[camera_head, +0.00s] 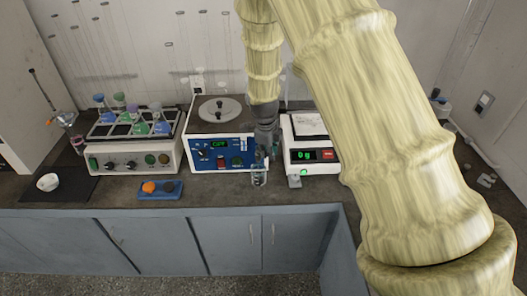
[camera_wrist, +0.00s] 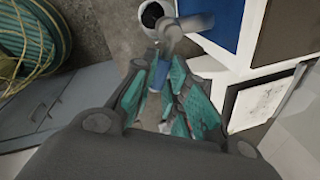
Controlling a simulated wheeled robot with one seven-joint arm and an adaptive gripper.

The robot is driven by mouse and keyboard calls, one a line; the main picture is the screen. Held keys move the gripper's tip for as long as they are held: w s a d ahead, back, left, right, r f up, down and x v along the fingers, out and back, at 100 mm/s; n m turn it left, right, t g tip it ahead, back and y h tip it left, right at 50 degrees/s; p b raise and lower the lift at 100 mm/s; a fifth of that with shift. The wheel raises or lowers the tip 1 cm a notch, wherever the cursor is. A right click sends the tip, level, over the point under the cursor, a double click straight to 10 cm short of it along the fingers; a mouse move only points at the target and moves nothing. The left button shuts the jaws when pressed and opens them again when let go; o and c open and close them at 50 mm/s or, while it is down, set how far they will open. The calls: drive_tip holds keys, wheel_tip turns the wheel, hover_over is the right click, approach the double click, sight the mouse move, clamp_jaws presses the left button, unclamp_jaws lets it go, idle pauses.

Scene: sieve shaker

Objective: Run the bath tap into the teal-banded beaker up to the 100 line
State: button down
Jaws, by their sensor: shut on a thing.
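The beaker (camera_head: 259,178) is a small clear glass with a teal tint, upright on the counter in front of the middle instrument, the bath (camera_head: 222,140), just below my gripper (camera_head: 266,143). Its marks and water level are too small to read. In the wrist view, a grey tap (camera_wrist: 178,30) juts out from the blue panel. My gripper (camera_wrist: 163,68) has its teal-padded fingers closed around a small blue piece (camera_wrist: 159,76) beside the tap, seemingly its lever. A round pale rim with a dark inside (camera_wrist: 151,15) lies by the tap's end; it may be the beaker's mouth.
A balance (camera_head: 312,150) reading 0 g stands close to the right of the bath. A rack unit with several flasks (camera_head: 132,158) stands at left. A white bowl (camera_head: 48,182) sits far left.

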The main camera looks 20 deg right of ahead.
drive_tip(key=c, duration=1.4)
unclamp_jaws()
drive_tip(key=shift+c, duration=0.2)
drive_tip(key=shift+r, duration=0.1)
wheel_tip(320, 180, up, 12)
drive_tip(key=s+a, duration=0.1)
drive_tip(key=shift+s+a+f, duration=0.2)
drive_tip(key=shift+s+a, duration=0.1)
drive_tip(key=shift+a, duration=0.05)
